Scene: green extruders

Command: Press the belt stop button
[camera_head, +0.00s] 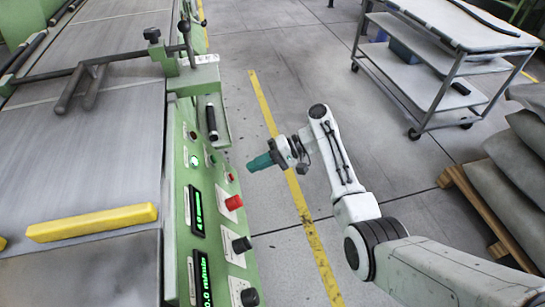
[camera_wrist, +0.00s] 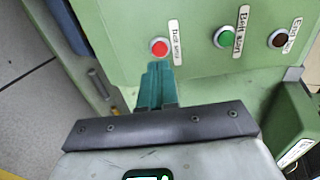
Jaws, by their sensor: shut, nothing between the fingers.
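The belt stop button is a small round red button (camera_wrist: 159,47) on the green panel, with a white label beside it reading roughly "Belt stop". It also shows in the head view (camera_head: 231,177). My gripper (camera_wrist: 157,68) has teal fingers that are shut and empty. In the wrist view the fingertips appear just below the red button. In the head view my gripper (camera_head: 252,164) points left towards the panel, with a visible gap between. A green button (camera_wrist: 224,37) labelled "Belt start" and a dark brown button (camera_wrist: 278,39) sit to the right.
The green control panel (camera_head: 180,190) also carries a larger red knob (camera_head: 234,202), black knobs (camera_head: 242,244) and green displays (camera_head: 197,210). A green shelf (camera_wrist: 290,125) juts out at the right. A grey cart (camera_head: 445,70) stands behind on open floor.

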